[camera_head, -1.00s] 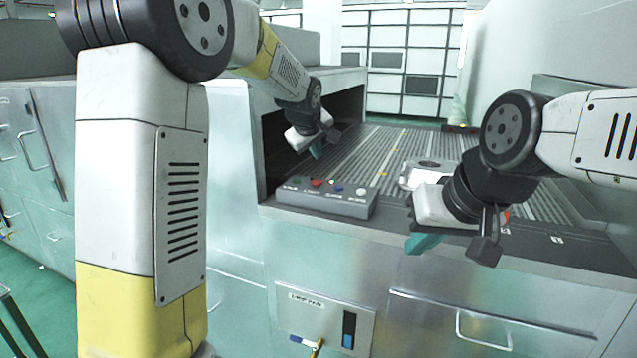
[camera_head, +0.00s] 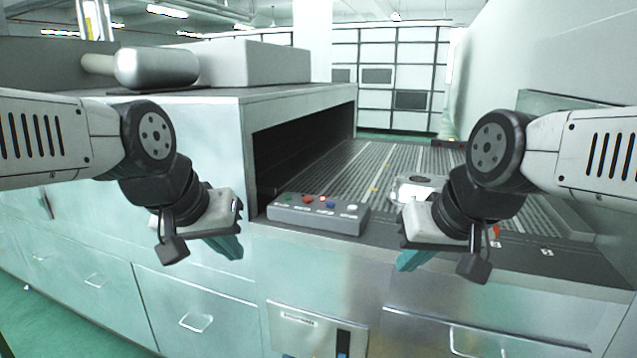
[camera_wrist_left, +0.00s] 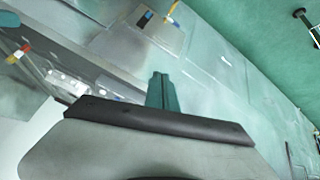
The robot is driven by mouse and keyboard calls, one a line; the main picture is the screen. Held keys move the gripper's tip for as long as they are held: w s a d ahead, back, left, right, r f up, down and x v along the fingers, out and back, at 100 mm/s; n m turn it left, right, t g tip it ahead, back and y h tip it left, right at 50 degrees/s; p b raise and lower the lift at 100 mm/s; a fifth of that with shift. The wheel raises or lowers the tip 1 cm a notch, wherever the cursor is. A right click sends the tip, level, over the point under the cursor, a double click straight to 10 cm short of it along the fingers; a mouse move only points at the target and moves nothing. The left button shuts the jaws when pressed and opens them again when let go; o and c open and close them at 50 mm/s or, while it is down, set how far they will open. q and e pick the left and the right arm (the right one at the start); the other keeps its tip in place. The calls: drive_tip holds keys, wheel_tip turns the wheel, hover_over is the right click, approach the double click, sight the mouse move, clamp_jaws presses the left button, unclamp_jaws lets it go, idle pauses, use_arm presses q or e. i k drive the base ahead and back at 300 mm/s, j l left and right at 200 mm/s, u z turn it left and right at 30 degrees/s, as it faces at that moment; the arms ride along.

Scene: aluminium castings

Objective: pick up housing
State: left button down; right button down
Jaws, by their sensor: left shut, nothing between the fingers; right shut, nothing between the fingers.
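The housing (camera_head: 414,190), a pale metal casting, lies on the ribbed conveyor, partly hidden behind my right gripper. My right gripper (camera_head: 411,259) is shut and empty, with teal fingers pointing down, in front of the conveyor's near edge. My left gripper (camera_head: 231,247) is shut and empty, in front of the machine's left cabinet and well left of the housing. Its closed teal fingers also show in the left wrist view (camera_wrist_left: 161,92); I cannot make out the housing clearly there.
A grey control box (camera_head: 318,214) with coloured buttons sits on the ledge between my grippers. The conveyor (camera_head: 372,165) runs out of the machine's dark opening (camera_head: 300,150). Cabinet drawers (camera_head: 195,310) stand below. A silver cylinder (camera_head: 157,68) lies on top.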

sight(408, 186)
drive_tip(key=z, duration=0.85)
drive_tip(key=i+j+u, duration=0.15)
drive_tip(key=i+u, duration=0.5)
drive_tip(key=i, duration=0.15)
